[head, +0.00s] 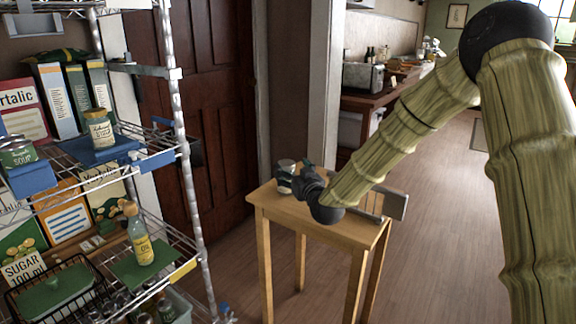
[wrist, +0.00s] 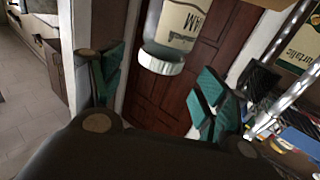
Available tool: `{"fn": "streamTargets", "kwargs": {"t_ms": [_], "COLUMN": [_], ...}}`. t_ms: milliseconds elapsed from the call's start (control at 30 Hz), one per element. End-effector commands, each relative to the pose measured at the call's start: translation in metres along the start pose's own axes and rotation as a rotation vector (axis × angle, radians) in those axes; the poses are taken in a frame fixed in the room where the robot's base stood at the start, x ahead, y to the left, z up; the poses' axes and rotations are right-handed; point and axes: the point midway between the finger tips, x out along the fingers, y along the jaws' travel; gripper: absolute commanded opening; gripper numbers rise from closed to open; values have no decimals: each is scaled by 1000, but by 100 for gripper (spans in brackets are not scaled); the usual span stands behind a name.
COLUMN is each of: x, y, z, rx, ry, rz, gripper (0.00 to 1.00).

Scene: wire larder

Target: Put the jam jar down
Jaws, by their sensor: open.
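My gripper (head: 297,177) is at the jar's side, above the table. In the wrist view my gripper (wrist: 156,84) is open, its green fingers spread to either side below the jar.
A wire shelf rack (head: 187,190) stands at the left with boxes, a stock jar (head: 99,129), a soup tin (head: 17,151) and an oil bottle (head: 139,236). A grey plate-like thing (head: 395,205) is at the table's right edge. A dark red door (head: 205,90) is behind.

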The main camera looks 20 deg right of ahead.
Motion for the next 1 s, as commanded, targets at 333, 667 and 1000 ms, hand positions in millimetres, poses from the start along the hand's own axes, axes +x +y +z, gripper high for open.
{"fn": "streamTargets", "kwargs": {"t_ms": [333,667,1000], "x": [-55,-68,-68], "y": [0,0,0], "z": [0,0,0], "rx": [1,0,0], "ry": [-2,-1,-1], "rz": [-1,0,0], "gripper": [74,74,74]}}
